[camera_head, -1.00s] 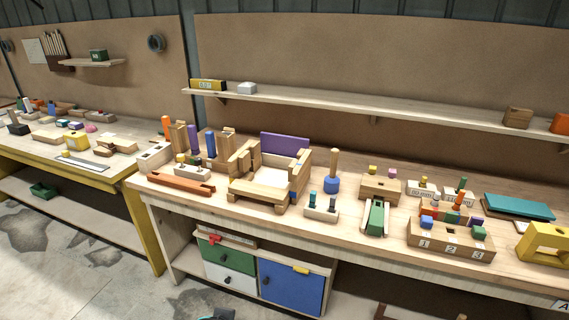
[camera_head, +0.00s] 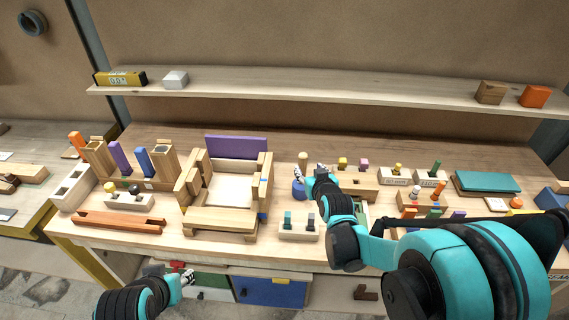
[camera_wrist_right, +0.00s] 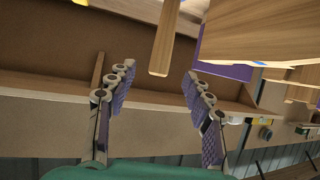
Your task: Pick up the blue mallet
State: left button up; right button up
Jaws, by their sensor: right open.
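The blue mallet (camera_head: 298,189) stands head-down on the workbench, its wooden handle pointing up. My right gripper (camera_head: 322,171) is open, just right of the handle in the head view, and partly covers the mallet's right side. In the right wrist view a wooden handle (camera_wrist_right: 166,45), which looks like the mallet's, reaches down from the top edge between the spread fingertips of the right gripper (camera_wrist_right: 160,75). No contact is visible, and the blue head is out of that view. My left gripper (camera_head: 188,279) is low in front of the bench, away from the mallet; its jaw state is unclear.
A wooden frame with a purple board (camera_head: 236,147) stands left of the mallet. A pale block with two pegs (camera_head: 298,231) lies in front of it. Small blocks and a teal book (camera_head: 487,183) fill the right side. A long shelf (camera_head: 330,98) runs behind.

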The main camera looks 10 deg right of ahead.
aim_at(304, 160)
jog(key=b+x, duration=0.1)
jog(key=x, duration=0.2)
jog(key=shift+w+r, duration=0.15)
jog(key=shift+w, duration=0.05)
jog(key=x, duration=0.1)
jog(key=b+x, duration=0.1)
jog(key=x, duration=0.3)
jog(key=shift+w+r, duration=0.15)
jog(key=shift+r, duration=0.15)
jog(key=shift+a+r, duration=0.1)
grip_shut()
